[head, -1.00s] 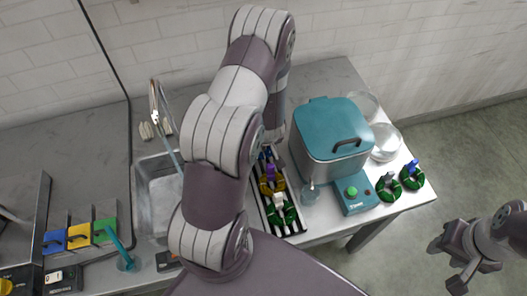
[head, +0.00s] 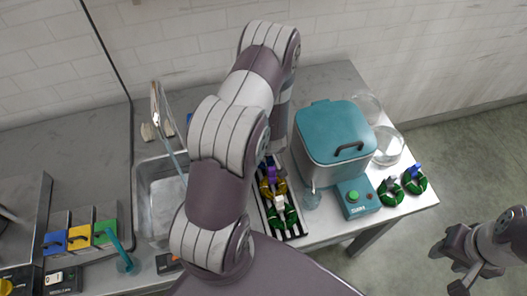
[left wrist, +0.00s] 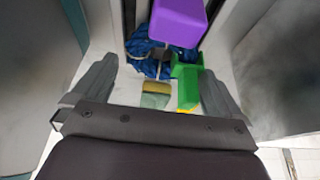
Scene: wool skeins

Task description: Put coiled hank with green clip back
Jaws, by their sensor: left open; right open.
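In the left wrist view my left gripper (left wrist: 152,72) is open, its fingers spread on both sides of a blue coiled hank (left wrist: 146,52) and a green block-like clip (left wrist: 187,88). Whether that clip sits on the blue hank is unclear. A purple clip (left wrist: 178,20) looms large at the top and covers part of the hank. In the head view my left arm hides this gripper. The black rack (head: 296,232) beside the arm holds a yellow hank (head: 280,189) with a purple clip and a green hank (head: 289,217) with a pale clip. My right gripper (head: 447,266) is open and empty, off the table's right side.
A teal-lidded pot (head: 335,130) stands right of the rack, with a teal control box (head: 355,198) in front. Two green hanks (head: 391,197) with grey and blue clips lie at the table's right edge. Glass bowls (head: 388,145) stand behind. A sink (head: 160,205) lies left.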

